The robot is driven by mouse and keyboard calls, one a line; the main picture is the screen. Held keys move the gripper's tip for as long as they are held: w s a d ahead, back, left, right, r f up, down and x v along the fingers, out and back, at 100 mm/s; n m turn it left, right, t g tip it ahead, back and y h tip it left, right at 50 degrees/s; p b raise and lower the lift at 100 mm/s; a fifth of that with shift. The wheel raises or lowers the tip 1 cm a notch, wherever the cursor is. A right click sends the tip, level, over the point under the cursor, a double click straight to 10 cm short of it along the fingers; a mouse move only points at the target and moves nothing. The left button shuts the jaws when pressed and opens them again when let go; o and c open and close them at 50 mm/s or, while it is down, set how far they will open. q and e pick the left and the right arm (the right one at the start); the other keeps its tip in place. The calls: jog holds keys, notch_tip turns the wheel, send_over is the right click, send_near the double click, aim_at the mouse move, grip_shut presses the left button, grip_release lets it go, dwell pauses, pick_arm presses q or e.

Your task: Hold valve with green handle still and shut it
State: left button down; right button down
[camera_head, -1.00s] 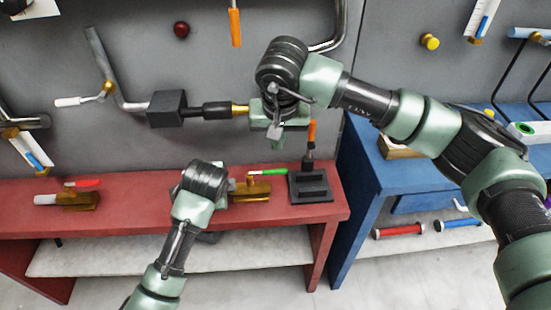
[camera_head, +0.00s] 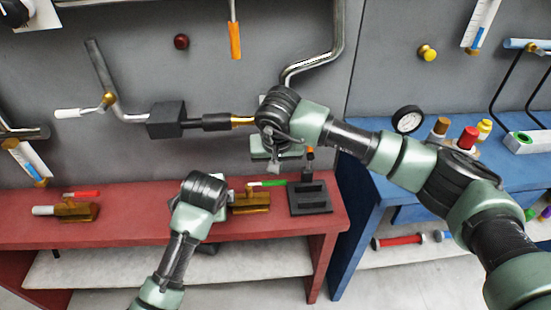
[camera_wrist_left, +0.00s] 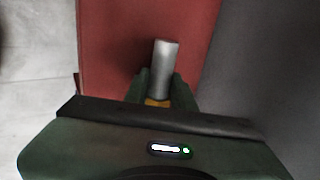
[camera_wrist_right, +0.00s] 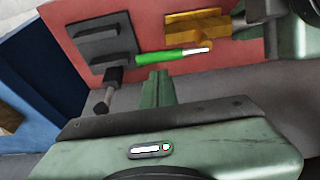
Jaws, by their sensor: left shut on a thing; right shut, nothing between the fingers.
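The valve with the green handle has a brass body (camera_head: 250,201) and sits on the red bench. Its green handle (camera_head: 270,183) points right, toward the black stand. In the right wrist view, the handle (camera_wrist_right: 160,55) lies just beyond my right fingertips. My right gripper (camera_wrist_right: 157,85) is shut and empty; I cannot tell if it touches the handle. My left gripper (camera_wrist_left: 162,88) is shut on the valve at its left side. A grey pipe end (camera_wrist_left: 165,55) and a bit of brass show between its fingers. My left wrist hides that side in the head view.
A black stand (camera_head: 311,198) with an orange-tipped lever is close right of the valve. A red-handled valve (camera_head: 72,210) lies at the bench's left. A black block with pipes (camera_head: 166,120) is on the wall above. The blue bench (camera_head: 365,180) stands right.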

jog(key=shift+x, duration=1)
jog(key=shift+s+m, duration=0.4)
jog(key=shift+m, duration=0.1)
jog(key=s+a+m+h, duration=0.1)
jog(key=s+a+m, duration=0.1)
jog(key=s, duration=0.4)
jog(key=shift+s+a, duration=0.25)
jog(key=shift+a, duration=0.4)
jog(key=shift+s+a, duration=0.1)
dwell(0.3)
